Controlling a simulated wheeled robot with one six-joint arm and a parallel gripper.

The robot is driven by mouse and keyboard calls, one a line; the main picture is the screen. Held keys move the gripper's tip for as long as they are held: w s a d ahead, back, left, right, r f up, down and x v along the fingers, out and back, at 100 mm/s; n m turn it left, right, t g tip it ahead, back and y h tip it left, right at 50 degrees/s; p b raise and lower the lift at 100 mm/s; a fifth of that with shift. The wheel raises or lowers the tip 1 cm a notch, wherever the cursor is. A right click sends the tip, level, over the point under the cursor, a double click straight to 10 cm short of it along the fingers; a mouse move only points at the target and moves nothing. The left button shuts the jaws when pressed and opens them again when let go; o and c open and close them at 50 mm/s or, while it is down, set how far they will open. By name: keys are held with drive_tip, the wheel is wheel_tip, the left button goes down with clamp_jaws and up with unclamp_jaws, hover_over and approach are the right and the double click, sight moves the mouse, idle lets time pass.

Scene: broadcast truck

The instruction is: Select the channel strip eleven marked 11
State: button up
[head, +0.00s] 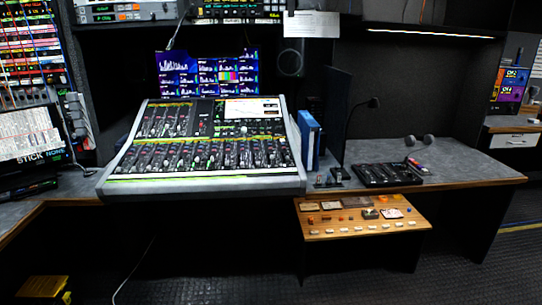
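A large mixing console (200,182) with a grey frame stands tilted toward me on the desk, left of centre in the head view. Its lower bank (205,155) holds a long row of narrow channel strips with faders and small coloured lights. A shorter upper bank (165,118) sits at the back left of the console, and a bright screen (252,109) at the back right. The strip numbers are too small to read, so I cannot tell which strip is marked 11. My gripper is not in view.
A monitor (207,72) stands behind the console. Blue binders (309,138) and a dark upright panel (336,117) stand close to its right. A black control panel (385,174) lies on the desk farther right. A wooden panel with buttons (362,219) juts out below the desk.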

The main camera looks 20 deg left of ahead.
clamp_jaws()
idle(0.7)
